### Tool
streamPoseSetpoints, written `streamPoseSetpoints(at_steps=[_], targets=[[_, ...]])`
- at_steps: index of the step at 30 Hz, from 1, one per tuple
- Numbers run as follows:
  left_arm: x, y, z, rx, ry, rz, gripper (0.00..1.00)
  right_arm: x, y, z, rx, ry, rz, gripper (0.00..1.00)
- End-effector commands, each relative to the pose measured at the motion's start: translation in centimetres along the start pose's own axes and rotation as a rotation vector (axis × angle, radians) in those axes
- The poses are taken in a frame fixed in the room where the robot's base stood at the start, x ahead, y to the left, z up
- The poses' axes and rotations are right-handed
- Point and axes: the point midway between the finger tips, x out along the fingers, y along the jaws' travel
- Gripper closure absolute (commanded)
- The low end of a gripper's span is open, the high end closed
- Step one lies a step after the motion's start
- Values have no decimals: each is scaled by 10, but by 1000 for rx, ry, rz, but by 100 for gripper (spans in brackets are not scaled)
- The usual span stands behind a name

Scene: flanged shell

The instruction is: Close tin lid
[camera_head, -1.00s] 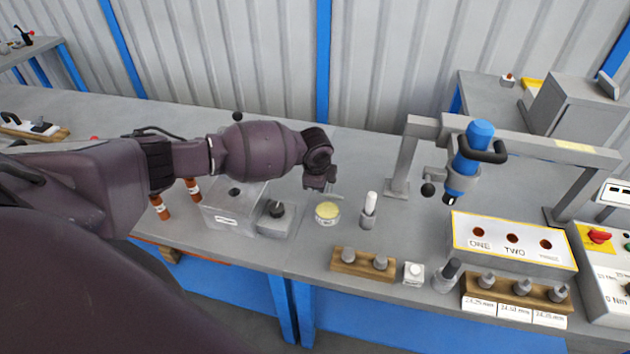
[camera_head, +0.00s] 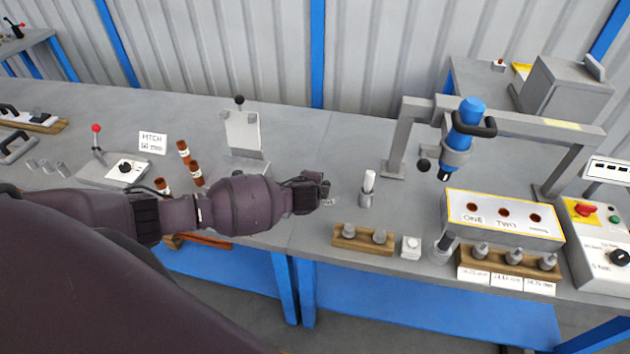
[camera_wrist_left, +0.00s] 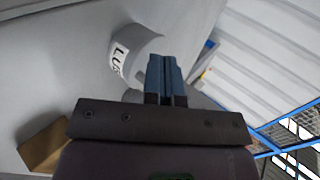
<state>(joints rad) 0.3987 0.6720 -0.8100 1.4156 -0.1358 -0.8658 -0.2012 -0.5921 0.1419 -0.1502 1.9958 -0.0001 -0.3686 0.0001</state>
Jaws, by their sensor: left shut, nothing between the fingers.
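In the left wrist view, a white round tin (camera_wrist_left: 131,58) with a dark-lettered label lies just left of and beyond my fingers. Its lid cannot be told apart from its body there. In the head view the tin is hidden behind my left wrist and gripper. My left gripper (camera_head: 326,191) is at the end of the arm reaching in from the left, low over the bench. In the left wrist view its two blue-grey fingers (camera_wrist_left: 166,76) are together and empty, their tips close beside the tin; contact cannot be told. My right gripper is in neither view.
A white-topped grey holder (camera_head: 367,190) stands just right of my gripper. A wooden peg block (camera_head: 363,241) lies in front of it at the bench edge. The blue tool on a frame (camera_head: 468,135) and a white socket box (camera_head: 503,219) stand further right.

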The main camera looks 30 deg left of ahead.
Motion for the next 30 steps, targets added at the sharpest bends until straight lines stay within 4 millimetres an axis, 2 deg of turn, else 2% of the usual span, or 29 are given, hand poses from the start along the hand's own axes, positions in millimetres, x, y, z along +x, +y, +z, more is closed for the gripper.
streamPoseSetpoints(at_steps=[12,30], targets=[[5,16,-1,1,1,2,100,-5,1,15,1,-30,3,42],[6,20,0,2,-2,4,100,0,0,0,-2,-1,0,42]])
